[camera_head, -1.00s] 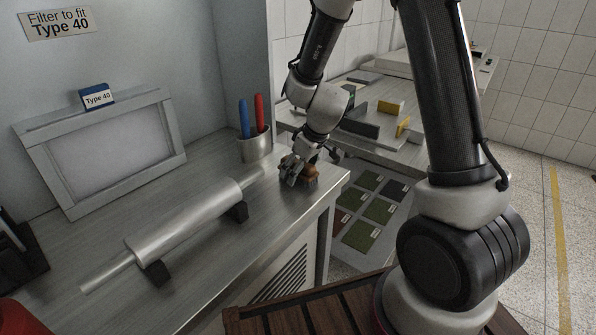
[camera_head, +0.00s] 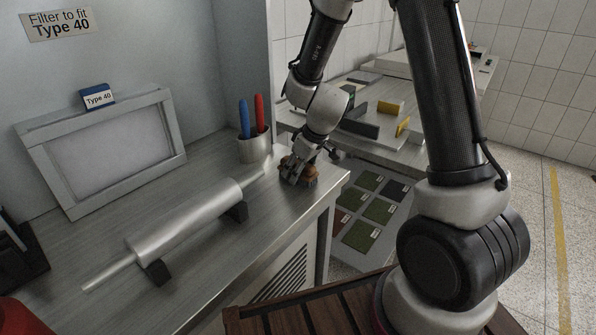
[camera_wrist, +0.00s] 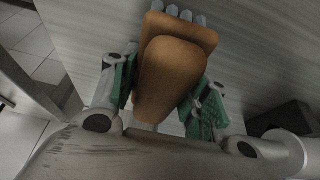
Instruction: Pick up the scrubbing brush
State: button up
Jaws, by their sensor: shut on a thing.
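The scrubbing brush (camera_wrist: 172,70) has an orange-brown wooden body with pale bristle tufts at its far end in the wrist view. In the head view the brush (camera_head: 308,171) is at the right end of the metal counter, partly hidden by my gripper (camera_head: 298,172). In the wrist view my gripper (camera_wrist: 165,95) has a green-padded finger on each side of the brush body and is shut on it. The brush appears to be at the counter surface; I cannot tell whether it is lifted clear.
A metal roller (camera_head: 185,218) on dark supports lies along the counter (camera_head: 215,262). A metal cup (camera_head: 255,148) with blue and red handled tools stands just behind my gripper. A framed filter (camera_head: 105,150) leans at the back left. The counter's right edge is close to the brush.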

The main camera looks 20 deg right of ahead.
jog(key=shift+s+d+f, duration=0.15)
jog(key=shift+f, duration=0.1)
jog(key=shift+c, duration=0.5)
notch_tip(320, 180, up, 11)
jog(key=shift+f, duration=0.15)
